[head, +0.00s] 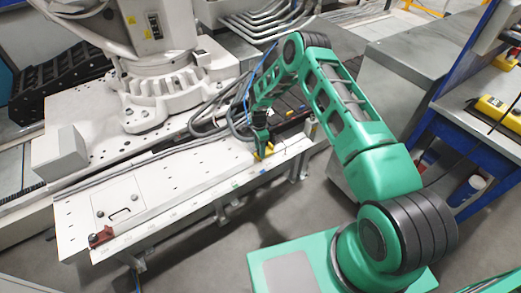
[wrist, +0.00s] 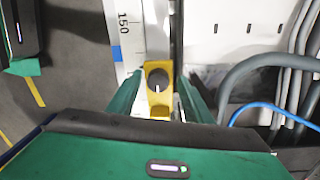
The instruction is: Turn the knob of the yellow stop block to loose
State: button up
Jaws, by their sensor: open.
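The yellow stop block (wrist: 152,103) sits on the rail beside a white scale in the wrist view. Its round black knob (wrist: 158,78) faces my camera, with a white pointer mark toward the bottom of the picture. My gripper (wrist: 161,77) is open, with one green finger on each side of the block and knob. I cannot tell whether the fingers touch either. In the head view, my gripper (head: 261,138) points down at the right end of the white track, and a small yellow part of the stop block (head: 266,153) shows below it.
A red block (head: 101,237) sits at the track's left end. Grey hoses (wrist: 262,66) and a blue cable (wrist: 262,106) run close on the right in the wrist view. A white robot base (head: 165,90) stands behind the track. A grey cabinet (head: 352,150) stands right of it.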

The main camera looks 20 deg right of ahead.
jog(key=c, duration=1.1)
jog(key=shift+o, duration=0.2)
